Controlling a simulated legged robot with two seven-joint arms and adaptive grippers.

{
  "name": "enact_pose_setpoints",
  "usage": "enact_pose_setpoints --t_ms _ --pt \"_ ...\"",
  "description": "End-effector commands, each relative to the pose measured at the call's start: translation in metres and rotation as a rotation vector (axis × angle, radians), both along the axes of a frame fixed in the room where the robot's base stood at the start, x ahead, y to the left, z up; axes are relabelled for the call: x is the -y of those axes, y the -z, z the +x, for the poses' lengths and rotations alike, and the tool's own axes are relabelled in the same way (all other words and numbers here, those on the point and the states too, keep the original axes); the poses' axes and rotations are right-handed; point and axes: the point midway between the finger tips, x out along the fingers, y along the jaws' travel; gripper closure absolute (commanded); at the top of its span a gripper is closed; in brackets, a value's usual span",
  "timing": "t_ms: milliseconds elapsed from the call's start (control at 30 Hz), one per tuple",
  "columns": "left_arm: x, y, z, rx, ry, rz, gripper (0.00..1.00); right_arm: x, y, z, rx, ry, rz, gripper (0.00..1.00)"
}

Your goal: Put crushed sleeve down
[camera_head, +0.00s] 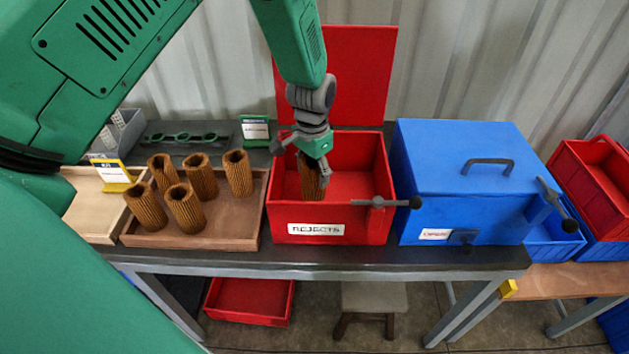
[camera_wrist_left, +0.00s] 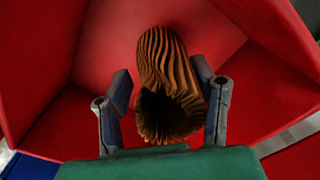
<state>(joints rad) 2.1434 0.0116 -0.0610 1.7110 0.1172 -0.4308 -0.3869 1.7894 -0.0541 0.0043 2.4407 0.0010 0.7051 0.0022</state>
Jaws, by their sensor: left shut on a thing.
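My left gripper (camera_head: 299,164) is shut on a brown pleated sleeve (camera_head: 312,183) and holds it inside the open red box labelled REJECTS (camera_head: 362,221). In the left wrist view the sleeve (camera_wrist_left: 172,75) sits between the two fingers of the gripper (camera_wrist_left: 163,100), with its dark hollow end facing the camera and looking bent out of round. Red walls surround it there. I cannot tell whether the sleeve touches the box floor. My right gripper is not in view.
A wooden tray (camera_head: 240,244) with several upright brown sleeves stands left of the red box. A closed blue box (camera_head: 450,150) with a grey handle stands at its right. The red lid (camera_head: 350,80) stands open behind. A dark lever (camera_head: 380,202) lies across the box's front right.

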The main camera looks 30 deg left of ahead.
Motion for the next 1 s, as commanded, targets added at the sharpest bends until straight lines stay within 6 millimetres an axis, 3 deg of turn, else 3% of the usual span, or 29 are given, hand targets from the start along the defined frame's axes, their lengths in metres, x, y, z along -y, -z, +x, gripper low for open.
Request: enact_pose_setpoints --t_ms 200,400,433,467,833,1000 --pt "-0.004 0.031 -0.001 -0.003 -0.003 -0.003 0.76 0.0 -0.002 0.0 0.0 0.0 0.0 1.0" --pt "-0.002 0.032 0.0 -0.001 -0.003 -0.001 0.76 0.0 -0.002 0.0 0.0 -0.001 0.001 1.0" --pt "-0.002 0.032 -0.001 -0.002 -0.003 0.0 0.38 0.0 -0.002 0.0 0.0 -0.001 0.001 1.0" --pt "-0.002 0.032 -0.001 -0.002 -0.003 0.0 0.28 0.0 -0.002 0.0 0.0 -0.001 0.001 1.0" --pt "-0.001 0.028 0.0 -0.001 -0.002 0.0 0.28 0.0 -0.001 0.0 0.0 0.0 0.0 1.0" --pt "-0.002 0.005 0.001 0.003 -0.002 -0.002 0.28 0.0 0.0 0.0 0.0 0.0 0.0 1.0"
